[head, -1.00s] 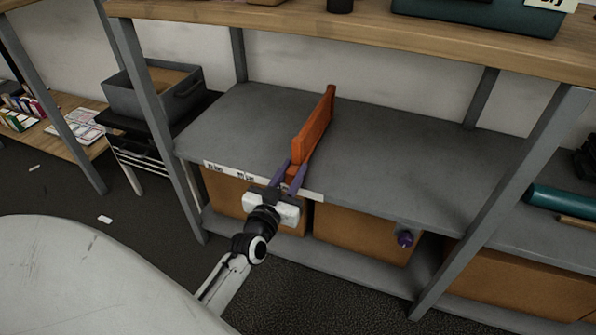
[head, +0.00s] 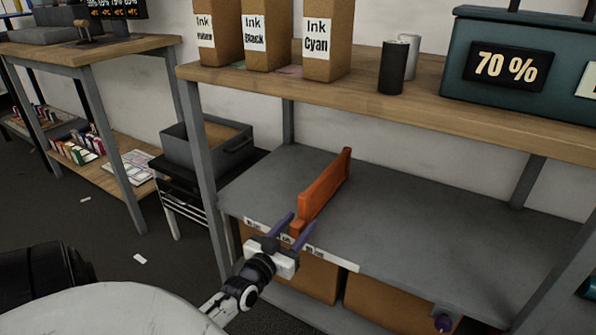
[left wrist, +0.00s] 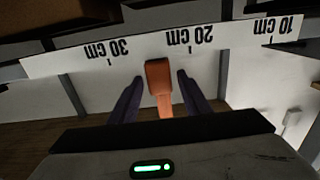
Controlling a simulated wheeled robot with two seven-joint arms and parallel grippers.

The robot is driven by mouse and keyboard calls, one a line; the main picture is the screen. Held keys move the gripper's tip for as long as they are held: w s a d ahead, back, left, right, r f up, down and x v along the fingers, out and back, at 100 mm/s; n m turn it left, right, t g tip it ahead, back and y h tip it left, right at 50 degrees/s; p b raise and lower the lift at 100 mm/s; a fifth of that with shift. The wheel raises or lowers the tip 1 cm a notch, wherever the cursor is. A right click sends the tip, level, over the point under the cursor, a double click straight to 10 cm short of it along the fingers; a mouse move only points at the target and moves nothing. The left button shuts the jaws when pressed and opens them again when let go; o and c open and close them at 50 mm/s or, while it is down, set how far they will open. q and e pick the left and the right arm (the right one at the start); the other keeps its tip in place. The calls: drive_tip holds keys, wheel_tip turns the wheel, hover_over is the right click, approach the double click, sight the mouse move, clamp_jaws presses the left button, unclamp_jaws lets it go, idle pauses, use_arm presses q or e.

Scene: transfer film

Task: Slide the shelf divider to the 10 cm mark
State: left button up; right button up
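The shelf divider (head: 325,190) is an orange upright plate running front to back on the grey shelf (head: 430,215). Its narrow front end shows in the left wrist view (left wrist: 159,80), between the 20 cm and 30 cm marks and nearer 20. The white scale strip (left wrist: 230,45) along the shelf's front edge reads upside down there, with the 10 cm mark (left wrist: 286,24) at the right. My left gripper (head: 302,220) has its purple fingers on either side of the divider's front end. The wrist view shows a gap on each side, so it is open.
Brown boxes (head: 390,302) stand under the shelf. A wooden top shelf (head: 360,95) above carries ink boxes (head: 268,35) and a teal machine (head: 540,90). A grey post (head: 205,145) bounds the left end. The shelf surface is clear on both sides of the divider.

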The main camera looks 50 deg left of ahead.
use_arm(q)
drive_tip(key=shift+s+d, duration=0.1)
drive_tip(key=shift+s, duration=0.05)
drive_tip(key=p+v, duration=0.2)
drive_tip(key=v, duration=0.8)
drive_tip(key=shift+p, duration=0.4)
use_arm(e)
drive_tip(key=shift+s+d+r+m+t, duration=0.15)
drive_tip(key=shift+d+r+m+t, duration=0.15)
drive_tip(key=shift+d+r, duration=0.15)
drive_tip(key=shift+s+d+r+m+t, duration=0.2)
drive_tip(key=shift+d+r+t, duration=0.1)
drive_tip(key=shift+r, duration=0.2)
use_arm(q)
drive_tip(key=shift+r, duration=0.1)
